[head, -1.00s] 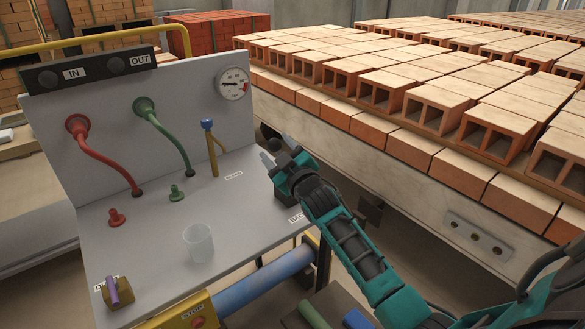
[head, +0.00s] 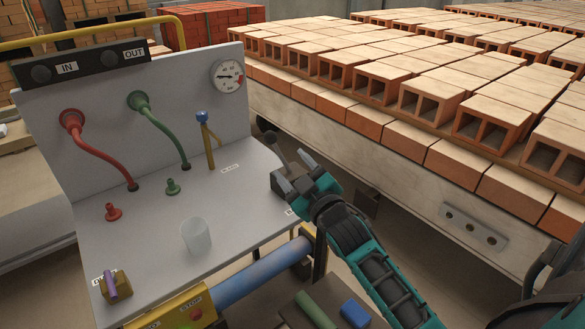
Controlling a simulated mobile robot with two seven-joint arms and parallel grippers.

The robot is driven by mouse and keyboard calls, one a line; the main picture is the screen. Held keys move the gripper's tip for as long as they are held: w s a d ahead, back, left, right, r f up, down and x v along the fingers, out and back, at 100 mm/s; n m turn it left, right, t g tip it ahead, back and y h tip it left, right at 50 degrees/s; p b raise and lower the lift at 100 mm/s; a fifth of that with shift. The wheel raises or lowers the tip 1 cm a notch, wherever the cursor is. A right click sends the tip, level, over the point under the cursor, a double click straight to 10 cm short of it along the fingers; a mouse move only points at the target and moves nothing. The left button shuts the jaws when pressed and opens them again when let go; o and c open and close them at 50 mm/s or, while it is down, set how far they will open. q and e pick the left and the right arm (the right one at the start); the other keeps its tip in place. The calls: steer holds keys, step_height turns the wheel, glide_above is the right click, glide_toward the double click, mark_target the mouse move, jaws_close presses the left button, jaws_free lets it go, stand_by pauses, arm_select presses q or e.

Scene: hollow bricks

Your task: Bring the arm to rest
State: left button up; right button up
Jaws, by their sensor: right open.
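My right gripper (head: 295,172) is open and empty beside the right edge of the grey panel table. Its arm comes in from the lower right. Its fingertips are close to a dark lever box (head: 278,181) with a round-knobbed lever; whether they touch it I cannot tell. My left gripper is not in view.
The grey panel table (head: 140,240) carries a red hose (head: 98,158), a green hose (head: 163,134), a brass valve with blue top (head: 207,145), a clear cup (head: 196,237) and a purple-handled valve (head: 112,284). A gauge (head: 227,75) is above. Hollow bricks (head: 425,101) fill the right.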

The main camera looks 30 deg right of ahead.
steer(key=s+a+f+m+g+y, duration=0.1)
steer(key=s+a+f+g+y, duration=0.1)
steer(key=s+a+f+g, duration=0.2)
steer(key=s+a+f+m+g+y, duration=0.2)
steer(key=s+a+f+g, duration=0.2)
steer(key=s+a+f, duration=0.6)
steer(key=s+f, duration=0.6)
steer(key=f, duration=0.2)
steer(key=shift+a, duration=0.25)
steer(key=shift+w, duration=0.1)
steer(key=shift+f, duration=0.1)
stand_by(4.1)
